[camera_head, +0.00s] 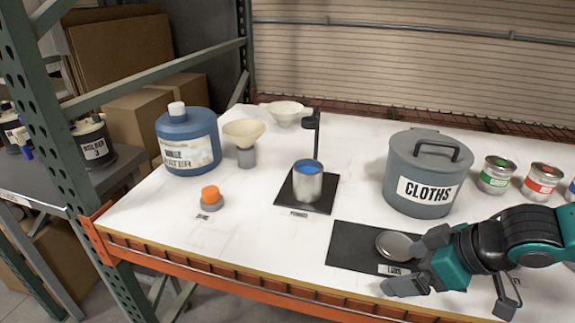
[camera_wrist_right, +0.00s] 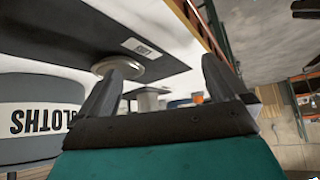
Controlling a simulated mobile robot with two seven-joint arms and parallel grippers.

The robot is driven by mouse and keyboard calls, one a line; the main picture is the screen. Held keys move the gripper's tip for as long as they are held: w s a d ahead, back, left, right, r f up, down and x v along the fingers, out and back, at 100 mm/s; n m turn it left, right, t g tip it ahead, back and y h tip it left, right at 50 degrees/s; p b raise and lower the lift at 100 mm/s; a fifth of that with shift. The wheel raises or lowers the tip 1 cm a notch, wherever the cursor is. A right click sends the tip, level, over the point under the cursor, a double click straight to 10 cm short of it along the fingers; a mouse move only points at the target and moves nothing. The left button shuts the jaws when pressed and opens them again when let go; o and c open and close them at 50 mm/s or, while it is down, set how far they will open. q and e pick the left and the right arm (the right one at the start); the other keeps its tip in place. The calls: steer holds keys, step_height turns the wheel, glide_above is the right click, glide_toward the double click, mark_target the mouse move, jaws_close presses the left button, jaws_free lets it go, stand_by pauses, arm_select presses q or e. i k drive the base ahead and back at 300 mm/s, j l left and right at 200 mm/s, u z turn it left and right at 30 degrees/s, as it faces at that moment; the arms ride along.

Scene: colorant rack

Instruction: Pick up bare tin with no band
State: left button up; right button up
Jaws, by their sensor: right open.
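A bare metal tin (camera_head: 307,183) with blue contents and no visible coloured band stands upright on a small black mat at the middle of the table, in front of a dark post. My right gripper (camera_head: 408,264) is at the front right, beside a round silver lid (camera_head: 396,245) on a wider black mat. It is open and empty, to the right of the bare tin and apart from it. In the right wrist view its two fingers (camera_wrist_right: 160,78) are spread, and the lid (camera_wrist_right: 133,68) shows beyond the left one. My left gripper is not in view.
A grey CLOTHS bin (camera_head: 425,170) stands behind the right gripper. Banded tins, green (camera_head: 495,176) and red (camera_head: 541,183), stand at the far right. A blue bottle (camera_head: 187,140), a funnel (camera_head: 244,133) and an orange-capped item (camera_head: 211,197) are left. An orange rail (camera_head: 230,285) edges the front.

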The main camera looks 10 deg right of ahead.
mark_target(308, 180)
steer(key=i+u, duration=0.15)
steer(key=i, duration=0.8)
